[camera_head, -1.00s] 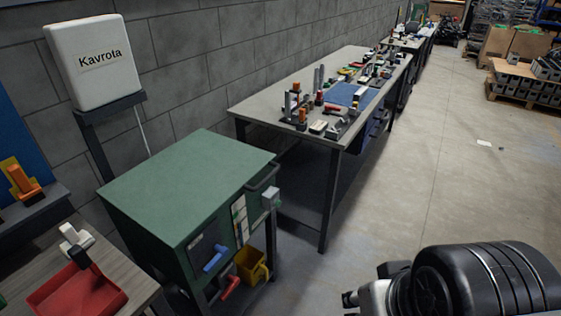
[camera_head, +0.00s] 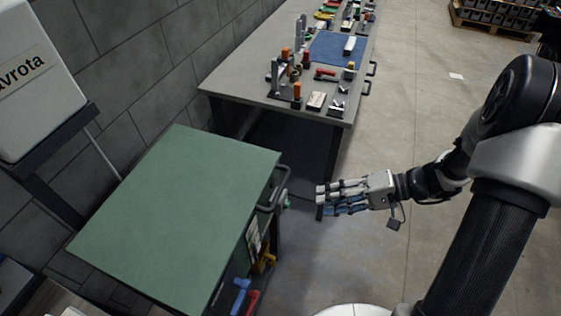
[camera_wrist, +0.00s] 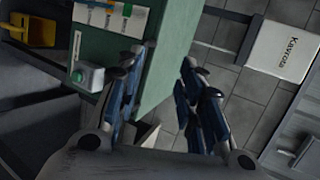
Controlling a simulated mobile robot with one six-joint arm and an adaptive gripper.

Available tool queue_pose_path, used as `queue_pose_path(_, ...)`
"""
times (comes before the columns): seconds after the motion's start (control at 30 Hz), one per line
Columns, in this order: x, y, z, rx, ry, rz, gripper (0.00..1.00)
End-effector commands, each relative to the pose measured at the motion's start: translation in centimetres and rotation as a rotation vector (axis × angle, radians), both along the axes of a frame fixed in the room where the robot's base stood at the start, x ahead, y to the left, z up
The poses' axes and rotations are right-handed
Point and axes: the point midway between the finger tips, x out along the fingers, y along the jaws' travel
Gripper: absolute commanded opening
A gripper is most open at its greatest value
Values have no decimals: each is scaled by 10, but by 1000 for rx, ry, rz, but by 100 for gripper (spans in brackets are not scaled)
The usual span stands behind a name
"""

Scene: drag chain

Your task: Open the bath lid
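The bath is a green cabinet with a flat green lid (camera_head: 180,210), which lies closed, left of centre in the head view. A dark bar handle (camera_head: 272,190) sticks out at its right edge. My gripper (camera_head: 322,199) is to the right of this handle, apart from it, with its fingers pointing left toward the bath. In the wrist view my gripper (camera_wrist: 162,60) has its two groups of fingers spread, with nothing between them. The green bath body (camera_wrist: 155,70) shows behind the fingers there. The handle cannot be made out in the wrist view.
A grey workbench (camera_head: 235,75) with tools and a blue mat (camera_head: 340,47) stands behind the bath. A white Kavrota box (camera_head: 35,85) stands at the left. Blue (camera_head: 240,295) and yellow (camera_head: 265,262) parts sit below the lid's front edge.

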Motion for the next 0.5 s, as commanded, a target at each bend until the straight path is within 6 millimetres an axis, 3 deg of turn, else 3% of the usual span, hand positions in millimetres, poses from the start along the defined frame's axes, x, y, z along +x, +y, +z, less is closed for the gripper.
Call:
queue_pose_path(0.2, 25, -24, -46, 170, -68, -179, 35)
queue_pose_path(0.37, 32, -33, -64, 212, -103, -246, 35)
queue_pose_path(0.5, 36, -27, -70, 218, -112, -259, 35)
